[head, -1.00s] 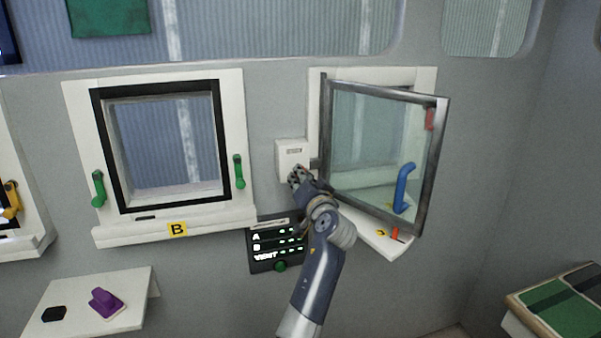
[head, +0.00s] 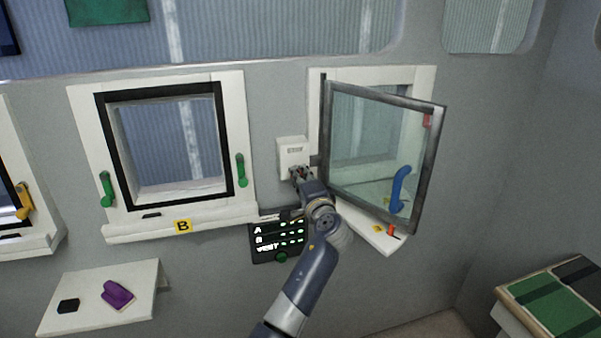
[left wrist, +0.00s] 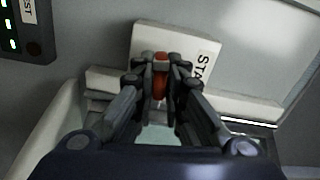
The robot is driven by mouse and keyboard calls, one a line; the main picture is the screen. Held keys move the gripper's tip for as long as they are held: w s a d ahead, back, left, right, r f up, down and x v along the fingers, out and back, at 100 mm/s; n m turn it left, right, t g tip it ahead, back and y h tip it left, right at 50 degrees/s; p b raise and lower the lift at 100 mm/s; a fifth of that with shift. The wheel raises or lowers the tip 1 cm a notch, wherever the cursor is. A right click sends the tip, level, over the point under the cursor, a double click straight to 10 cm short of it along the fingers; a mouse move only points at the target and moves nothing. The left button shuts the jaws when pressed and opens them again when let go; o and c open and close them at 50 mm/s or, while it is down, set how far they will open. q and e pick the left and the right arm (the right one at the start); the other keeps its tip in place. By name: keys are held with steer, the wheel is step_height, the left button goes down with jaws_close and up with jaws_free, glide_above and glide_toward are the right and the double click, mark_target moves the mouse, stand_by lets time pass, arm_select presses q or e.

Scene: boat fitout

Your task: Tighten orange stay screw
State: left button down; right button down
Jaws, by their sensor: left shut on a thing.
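The white stay box (head: 291,158) is on the wall between window B and the open window on the right. It also shows in the left wrist view, with a partly hidden label starting "STA" (left wrist: 203,62). My left gripper (head: 300,174) is at the lower part of this box. In the left wrist view its fingers (left wrist: 160,80) are closed around the orange-red stay screw (left wrist: 158,86), which is partly hidden by them. The open window pane (head: 376,150) stands swung outward just right of the gripper. My right gripper is not in view.
A dark panel (head: 265,246) with lit rows is below the gripper. A blue handle (head: 398,189) is on the pane, and a small orange piece (head: 391,230) is at the sill. A shelf (head: 140,305) with a purple item (head: 118,295) is at lower left.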

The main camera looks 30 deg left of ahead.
arm_select(q)
steer(key=shift+r+m, duration=0.3)
steer(key=shift+r, duration=0.1)
steer(key=c, duration=1.6)
jaws_free()
steer(key=shift+w+f, duration=0.1)
steer(key=shift+c, duration=0.2)
steer(key=shift+f, duration=0.2)
steer(key=v, duration=1.2)
steer(key=shift+a, duration=0.1)
